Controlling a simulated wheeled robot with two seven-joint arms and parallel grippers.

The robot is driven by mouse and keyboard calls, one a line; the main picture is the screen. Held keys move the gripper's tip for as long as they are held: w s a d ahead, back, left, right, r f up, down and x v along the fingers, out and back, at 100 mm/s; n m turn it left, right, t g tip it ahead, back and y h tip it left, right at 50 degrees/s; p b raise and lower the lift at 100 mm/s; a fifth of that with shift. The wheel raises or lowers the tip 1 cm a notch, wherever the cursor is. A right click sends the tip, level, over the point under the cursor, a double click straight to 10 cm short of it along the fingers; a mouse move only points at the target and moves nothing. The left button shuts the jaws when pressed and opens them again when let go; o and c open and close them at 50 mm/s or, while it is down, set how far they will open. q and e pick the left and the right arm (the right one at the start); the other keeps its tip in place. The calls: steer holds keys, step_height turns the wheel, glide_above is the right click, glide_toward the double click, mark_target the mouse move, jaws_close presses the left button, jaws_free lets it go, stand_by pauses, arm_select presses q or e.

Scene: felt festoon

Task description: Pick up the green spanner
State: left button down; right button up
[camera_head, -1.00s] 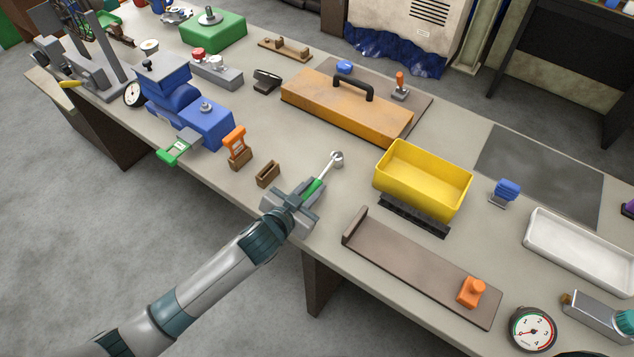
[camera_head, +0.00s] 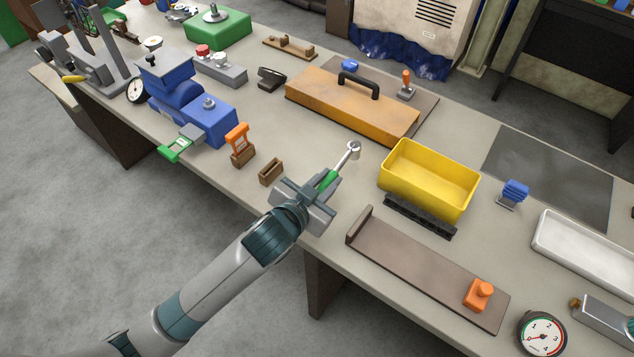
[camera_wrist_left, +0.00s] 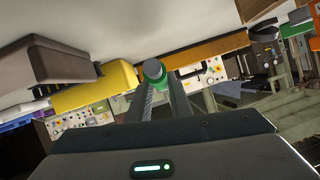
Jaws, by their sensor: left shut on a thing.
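The spanner has a green handle (camera_head: 328,180) and a bright metal shaft ending in a ring-shaped head (camera_head: 354,150). My left gripper (camera_head: 320,188) is shut on the green handle, with the metal head pointing away toward the yellow bin. The spanner appears held a little above the bench, though the gap below it is hard to judge. In the left wrist view the green handle end (camera_wrist_left: 154,71) shows between the two fingers; the metal head is hidden there.
A yellow bin (camera_head: 430,185) stands right of the spanner, with a dark ribbed strip (camera_head: 420,215) before it. A brown board (camera_head: 425,270) lies nearer the front edge. A small brown holder (camera_head: 271,171) and an orange-topped block (camera_head: 240,146) stand to the left.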

arm_select(q)
steer(key=s+d+r+b, duration=0.1)
steer(key=s+d+r, duration=0.3)
steer(key=s+d, duration=0.1)
steer(key=shift+s+r, duration=0.4)
steer(key=shift+s, duration=0.05)
